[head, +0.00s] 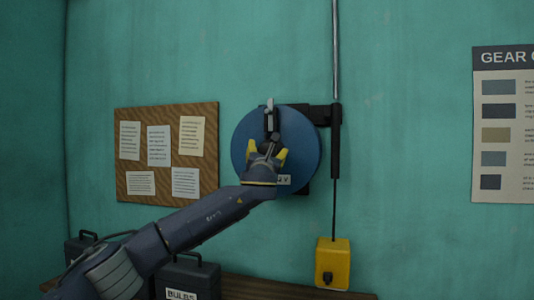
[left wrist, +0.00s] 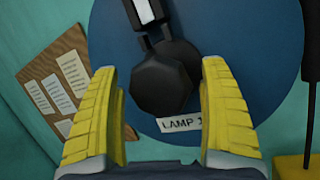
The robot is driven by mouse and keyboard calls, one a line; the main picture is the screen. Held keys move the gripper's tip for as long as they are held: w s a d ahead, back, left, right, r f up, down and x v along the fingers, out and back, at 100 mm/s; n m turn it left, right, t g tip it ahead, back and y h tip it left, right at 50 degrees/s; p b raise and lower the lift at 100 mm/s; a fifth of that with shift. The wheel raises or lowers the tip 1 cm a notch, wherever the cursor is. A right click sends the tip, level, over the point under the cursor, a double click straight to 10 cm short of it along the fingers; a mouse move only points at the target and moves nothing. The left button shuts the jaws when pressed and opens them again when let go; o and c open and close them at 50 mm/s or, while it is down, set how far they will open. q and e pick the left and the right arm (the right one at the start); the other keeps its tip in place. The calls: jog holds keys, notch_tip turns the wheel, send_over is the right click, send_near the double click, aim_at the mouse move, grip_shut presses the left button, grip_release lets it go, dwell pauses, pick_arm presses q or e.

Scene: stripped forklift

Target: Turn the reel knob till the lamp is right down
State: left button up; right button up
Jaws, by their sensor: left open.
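A blue round reel (head: 307,150) is mounted on the teal wall, with a label that reads "LAMP" and a partly cut-off number in the left wrist view (left wrist: 180,124). A dark faceted knob (left wrist: 163,82) stands out in front of the reel, with a black bar and a pale piece above it. My left gripper (head: 267,150) is in front of the reel, its yellow fingers open. In the left wrist view its fingers (left wrist: 162,72) stand on either side of the knob, with a gap on each side. I cannot make out a lamp. My right gripper is out of view.
A black bracket and upright pole (head: 335,140) stand right of the reel; a cord runs down to a yellow box (head: 333,262). A pinboard (head: 166,152) hangs left, a gear chart (head: 505,125) right. Dark cases, one (head: 188,276) marked "BULBS", stand below.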

pick_arm(q)
jog(key=v, duration=1.2)
jog(key=shift+f, duration=0.1)
dwell(0.4)
